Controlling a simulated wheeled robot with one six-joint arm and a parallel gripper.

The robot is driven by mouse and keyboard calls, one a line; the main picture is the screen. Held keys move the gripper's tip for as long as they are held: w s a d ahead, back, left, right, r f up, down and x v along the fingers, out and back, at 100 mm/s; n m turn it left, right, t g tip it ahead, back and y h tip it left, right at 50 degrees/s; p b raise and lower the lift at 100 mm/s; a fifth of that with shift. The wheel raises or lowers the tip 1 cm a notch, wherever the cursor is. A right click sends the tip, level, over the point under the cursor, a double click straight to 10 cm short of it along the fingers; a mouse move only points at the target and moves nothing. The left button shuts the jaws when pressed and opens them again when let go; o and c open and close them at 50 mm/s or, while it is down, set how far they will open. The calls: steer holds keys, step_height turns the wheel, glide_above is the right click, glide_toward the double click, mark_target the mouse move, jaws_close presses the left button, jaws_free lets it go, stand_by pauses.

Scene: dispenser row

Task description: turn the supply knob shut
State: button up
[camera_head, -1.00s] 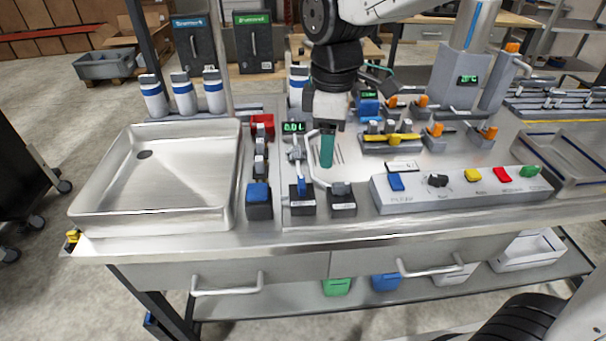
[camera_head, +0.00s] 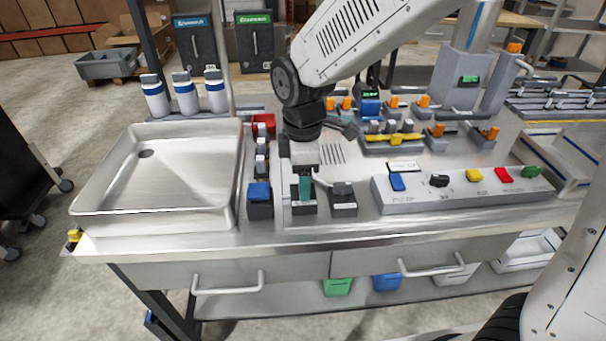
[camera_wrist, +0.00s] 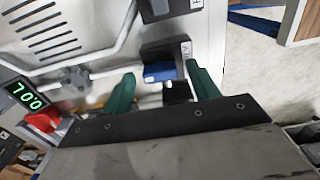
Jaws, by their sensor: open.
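My gripper (camera_head: 305,196) hangs over the front of the bench, above a small dark block with a blue part. In the wrist view my gripper (camera_wrist: 160,76) is open. Its two green fingers stand on either side of the blue knob (camera_wrist: 160,72), with a gap showing; I cannot tell contact. The knob sits on a dark block with a pale label, at the end of a pipe with a grey fitting (camera_wrist: 76,80). I cannot read a label naming the supply knob. In the head view, my gripper and arm hide the blue knob and the fitting.
A lit green display (camera_wrist: 25,95) and a red knob (camera_wrist: 42,121) lie left in the wrist view. A blue-topped block (camera_head: 259,200) stands left of my gripper and a grey-handled block (camera_head: 342,198) right. A button panel (camera_head: 460,190) and a sink (camera_head: 100,205) flank them.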

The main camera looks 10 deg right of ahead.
steer(key=c, duration=1)
steer(key=m, duration=0.4)
steer(key=shift+m, duration=0.4)
steer(key=m, duration=0.9)
steer(key=shift+w+r+m, duration=0.1)
steer(key=shift+m, duration=2)
